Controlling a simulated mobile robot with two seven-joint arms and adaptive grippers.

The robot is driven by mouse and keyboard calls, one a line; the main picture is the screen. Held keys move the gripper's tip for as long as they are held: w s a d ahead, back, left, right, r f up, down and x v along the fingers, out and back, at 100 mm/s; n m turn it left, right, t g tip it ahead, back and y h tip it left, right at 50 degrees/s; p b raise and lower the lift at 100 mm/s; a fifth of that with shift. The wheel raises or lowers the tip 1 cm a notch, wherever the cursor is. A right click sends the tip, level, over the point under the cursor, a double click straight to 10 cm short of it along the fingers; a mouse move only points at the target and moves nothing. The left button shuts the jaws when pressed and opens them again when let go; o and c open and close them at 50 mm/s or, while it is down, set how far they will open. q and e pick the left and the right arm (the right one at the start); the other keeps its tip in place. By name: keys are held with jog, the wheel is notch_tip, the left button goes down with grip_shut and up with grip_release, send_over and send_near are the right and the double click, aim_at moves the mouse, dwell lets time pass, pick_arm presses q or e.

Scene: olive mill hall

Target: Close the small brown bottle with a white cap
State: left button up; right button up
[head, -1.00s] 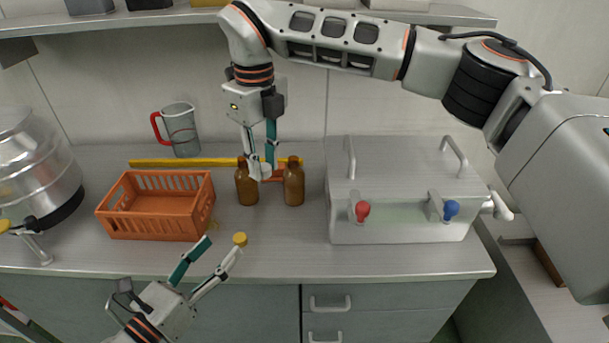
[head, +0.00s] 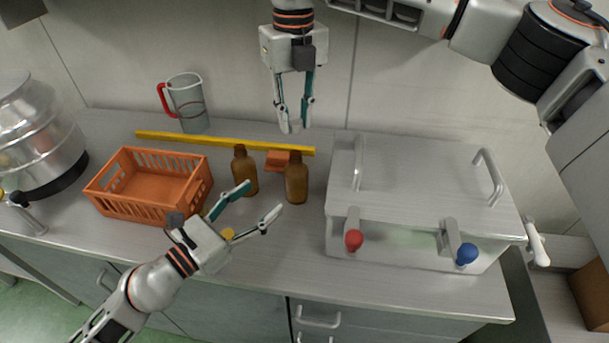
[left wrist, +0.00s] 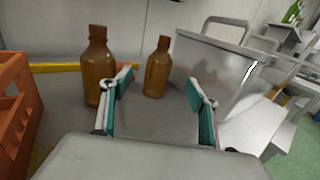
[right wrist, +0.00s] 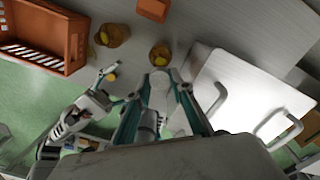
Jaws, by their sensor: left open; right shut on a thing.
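Two brown bottles stand upright on the counter, the left one (head: 245,172) and the right one (head: 297,181); both tops look uncapped in the head view. In the left wrist view the left bottle (left wrist: 97,72) looks larger than the right one (left wrist: 157,70). My right gripper (head: 293,118) points down, above and behind the right bottle, shut on a pale white piece, apparently the white cap (right wrist: 160,88). The cap is apart from the bottles. My left gripper (head: 262,199) is open and empty, just in front of the bottles, its fingers facing the right one without visibly enclosing it.
An orange crate (head: 95,187) stands left of the bottles. A small orange block (head: 277,160) and a yellow bar (head: 215,142) lie behind them. A small yellow piece (head: 228,234) is near my left gripper. A metal box (head: 430,185) with red and blue knobs stands right; a jug (head: 187,105) stands behind.

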aim_at(287, 178)
dwell(0.4)
pick_arm(q)
jog(key=x, duration=1.2)
jog(key=c, duration=1.7)
pick_arm(e)
jog(key=shift+f, duration=2.5)
